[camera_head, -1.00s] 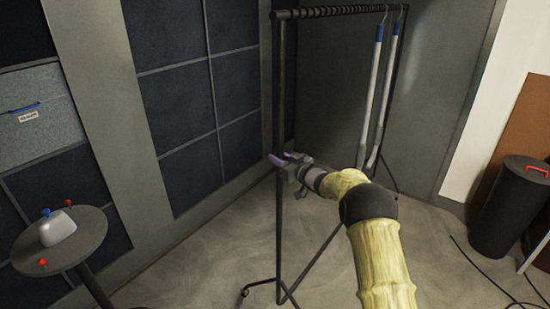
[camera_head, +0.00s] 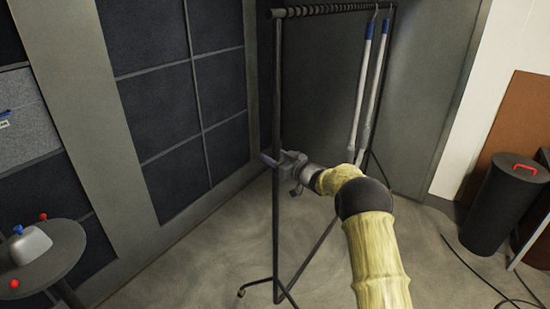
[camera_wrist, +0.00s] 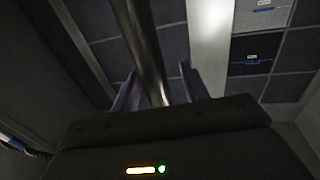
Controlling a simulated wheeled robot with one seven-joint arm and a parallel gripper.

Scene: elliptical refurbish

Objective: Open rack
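The rack (camera_head: 277,100) is a black metal frame on legs with a notched top bar. Two white and blue long-handled items (camera_head: 369,85) hang from its right end. My gripper (camera_head: 271,160) is at the rack's left upright post, about halfway up. In the wrist view the post (camera_wrist: 143,45) runs between the two purplish fingers (camera_wrist: 160,88) of my gripper. The fingers stand apart, with a visible gap between the post and the right finger. Contact at the left finger is hard to tell.
A small round table (camera_head: 68,250) with a grey-white box and red and blue knobs stands at the lower left. A black bin (camera_head: 505,200) with a red handle stands at the right, with cables on the floor. Dark wall panels (camera_head: 165,115) lie behind.

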